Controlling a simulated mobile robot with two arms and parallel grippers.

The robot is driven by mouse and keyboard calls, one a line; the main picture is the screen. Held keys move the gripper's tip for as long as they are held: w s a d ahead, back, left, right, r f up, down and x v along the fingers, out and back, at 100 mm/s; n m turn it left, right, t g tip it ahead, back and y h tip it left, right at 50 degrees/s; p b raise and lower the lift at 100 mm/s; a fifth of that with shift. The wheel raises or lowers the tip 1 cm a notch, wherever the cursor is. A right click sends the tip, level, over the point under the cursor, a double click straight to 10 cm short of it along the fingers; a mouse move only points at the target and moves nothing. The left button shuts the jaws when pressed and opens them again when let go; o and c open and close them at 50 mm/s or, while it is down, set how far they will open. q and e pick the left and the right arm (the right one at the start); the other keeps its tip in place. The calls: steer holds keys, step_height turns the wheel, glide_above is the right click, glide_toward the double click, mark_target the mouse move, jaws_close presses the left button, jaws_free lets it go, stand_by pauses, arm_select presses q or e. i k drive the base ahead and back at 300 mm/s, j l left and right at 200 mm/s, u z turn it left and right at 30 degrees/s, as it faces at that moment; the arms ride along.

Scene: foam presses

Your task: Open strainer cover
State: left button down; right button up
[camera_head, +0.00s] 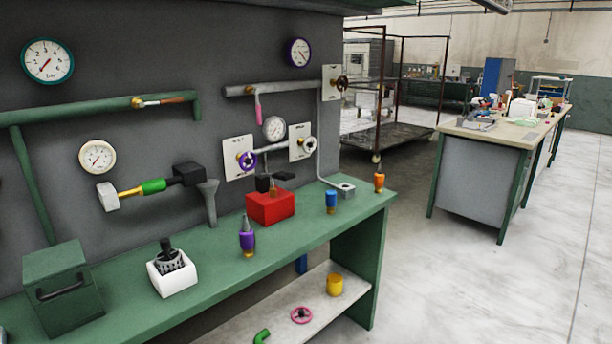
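No part clearly marked as a strainer cover shows. A dark mesh basket-like part (169,260) with a black knob on top sits in a white square holder (176,280) on the green bench. A green box (64,290) with a black handle on its front stands to its left; whether its top is a separate lid I cannot tell. A red box (270,207) with small black parts above it stands farther along the bench. Neither of my grippers is in view.
The green bench (205,274) also carries purple (247,240), blue (331,201) and orange (379,180) fittings. Pipes, gauges and valves line the grey wall behind. A lower shelf (325,318) holds a yellow cylinder (335,284) and pink handwheel (301,315). Floor (480,290) at right is clear.

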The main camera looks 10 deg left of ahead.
mark_target(50, 273)
steer(key=u, duration=1.55)
